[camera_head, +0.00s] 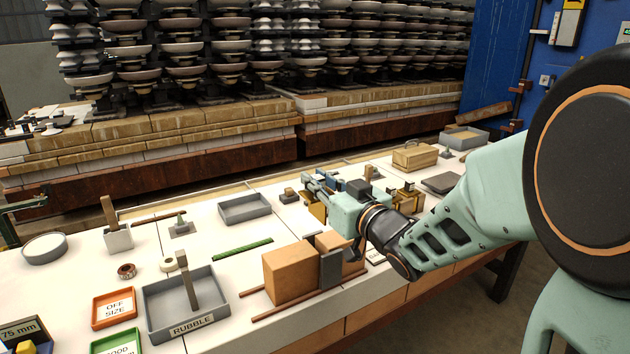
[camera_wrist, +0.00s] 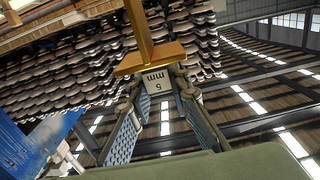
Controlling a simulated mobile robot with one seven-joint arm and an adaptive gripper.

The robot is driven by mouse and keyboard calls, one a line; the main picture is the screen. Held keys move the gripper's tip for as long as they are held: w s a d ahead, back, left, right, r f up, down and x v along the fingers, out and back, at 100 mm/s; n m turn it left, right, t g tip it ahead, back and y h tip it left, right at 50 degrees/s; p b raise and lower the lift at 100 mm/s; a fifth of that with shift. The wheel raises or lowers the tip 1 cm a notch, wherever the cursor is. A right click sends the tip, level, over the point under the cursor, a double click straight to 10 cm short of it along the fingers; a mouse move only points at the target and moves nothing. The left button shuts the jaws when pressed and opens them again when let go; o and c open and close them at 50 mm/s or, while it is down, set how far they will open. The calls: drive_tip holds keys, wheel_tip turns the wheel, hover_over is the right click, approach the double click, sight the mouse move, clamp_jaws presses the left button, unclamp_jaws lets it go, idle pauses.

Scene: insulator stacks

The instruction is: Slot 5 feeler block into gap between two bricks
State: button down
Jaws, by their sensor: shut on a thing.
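My gripper (camera_head: 316,188) is over the middle of the bench, pointing away to the upper left in the head view. In the wrist view its two fingers (camera_wrist: 160,98) are closed around a feeler block (camera_wrist: 155,62), brass-coloured with a thin upright bar and a white "5 mm" label, seen upside down. An orange brick (camera_head: 290,272) sits on two wooden rails at the front of the bench, left of and nearer than the gripper. A dark grey block (camera_head: 331,268) stands close to its right side with a brown block behind; any gap there is hard to make out.
A grey tray marked RUBBLE (camera_head: 187,325) and an orange OFF SIZE tray (camera_head: 114,308) stand at the left. An empty grey tray (camera_head: 244,209) is behind. A wooden box (camera_head: 415,157) and brass-coloured pieces (camera_head: 408,199) are to the right. A green strip (camera_head: 243,247) lies mid-bench.

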sight(317, 218)
drive_tip(key=shift+f, duration=0.1)
wheel_tip(317, 218, down, 6)
drive_tip(key=b, duration=0.5)
drive_tip(key=shift+b, duration=0.7)
idle(1.8)
drive_tip(key=shift+f+b, duration=0.3)
drive_tip(key=shift+f, duration=0.05)
drive_tip(key=shift+f+b, duration=2.65)
drive_tip(key=shift+f, duration=0.25)
drive_tip(key=c, duration=1.7)
unclamp_jaws()
drive_tip(key=shift+v, duration=3.8)
